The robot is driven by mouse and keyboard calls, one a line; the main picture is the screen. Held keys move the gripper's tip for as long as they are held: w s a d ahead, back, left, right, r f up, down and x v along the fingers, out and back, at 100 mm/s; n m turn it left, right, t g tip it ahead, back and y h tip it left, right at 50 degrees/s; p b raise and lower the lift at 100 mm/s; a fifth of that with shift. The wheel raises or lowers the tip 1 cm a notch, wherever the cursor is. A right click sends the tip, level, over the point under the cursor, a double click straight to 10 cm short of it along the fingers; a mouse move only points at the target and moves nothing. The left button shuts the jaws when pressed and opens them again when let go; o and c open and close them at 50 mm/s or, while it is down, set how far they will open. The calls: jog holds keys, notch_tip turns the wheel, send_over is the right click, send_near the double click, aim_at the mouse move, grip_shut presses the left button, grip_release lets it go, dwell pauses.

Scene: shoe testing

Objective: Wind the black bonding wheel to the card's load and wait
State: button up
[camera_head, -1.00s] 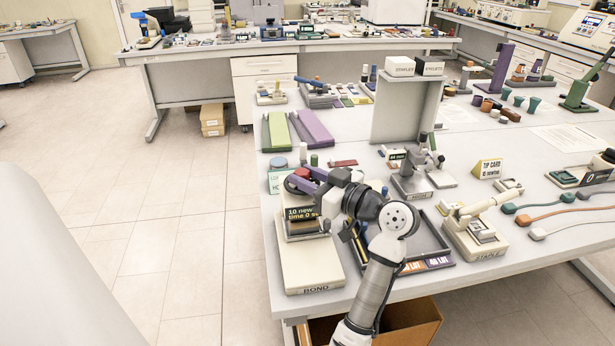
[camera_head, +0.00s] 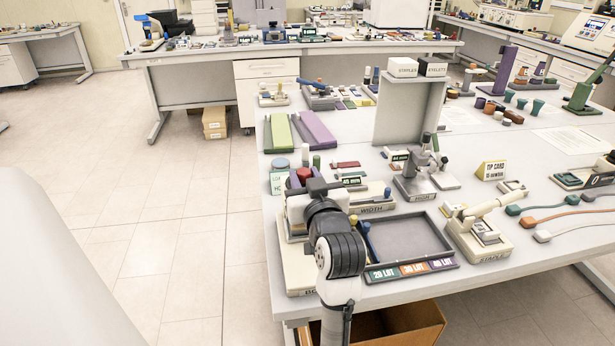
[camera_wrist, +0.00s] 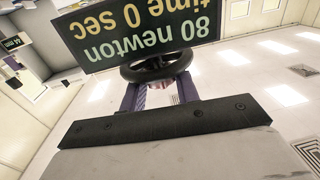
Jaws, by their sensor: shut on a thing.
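The black wheel (camera_wrist: 157,70) sits under the display in the wrist view. My gripper (camera_wrist: 160,92), with purple fingers, is shut on it from the near side; the exact contact is partly hidden. The dark display (camera_wrist: 140,32) shows upside down in yellow "80 newton" and "time 0 sec". In the head view the cream bonding station (camera_head: 296,268) stands at the near left of the bench, and my arm hides its wheel and display. A pale green card (camera_head: 278,183) stands behind it, its text mostly hidden.
A grey tray (camera_head: 440,258) with coloured lot labels lies right of the station, with the width gauge (camera_head: 372,206) behind it. The staple device (camera_head: 480,243) stands farther right. A yellow tip card (camera_head: 491,170) stands behind that. An open cardboard box (camera_head: 425,318) is below the bench edge.

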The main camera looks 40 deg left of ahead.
jog(key=m+t+h, duration=0.1)
jog(key=h, duration=0.1)
jog(key=m+t+h, duration=0.3)
jog(key=t, duration=0.1)
jog(key=shift+s+a+m+h, duration=0.3)
jog(key=shift+a+m+h, duration=0.05)
jog(key=shift+m+h, duration=0.05)
jog(key=m+h, duration=0.1)
jog(key=h, duration=0.1)
jog(key=m+t+h+b, duration=0.1)
jog(key=h, duration=0.1)
jog(key=m+t+h+b, duration=0.1)
jog(key=m, duration=0.1)
jog(key=shift+a+h, duration=0.25)
jog(key=shift+h, duration=0.15)
jog(key=shift+a+m+t+h+b, duration=0.1)
jog(key=shift+m+t+h+b, duration=0.2)
jog(key=shift+m+h+b, duration=1.2)
jog(key=shift+h+p, duration=0.55)
jog(key=shift+h, duration=0.05)
jog(key=o, duration=1)
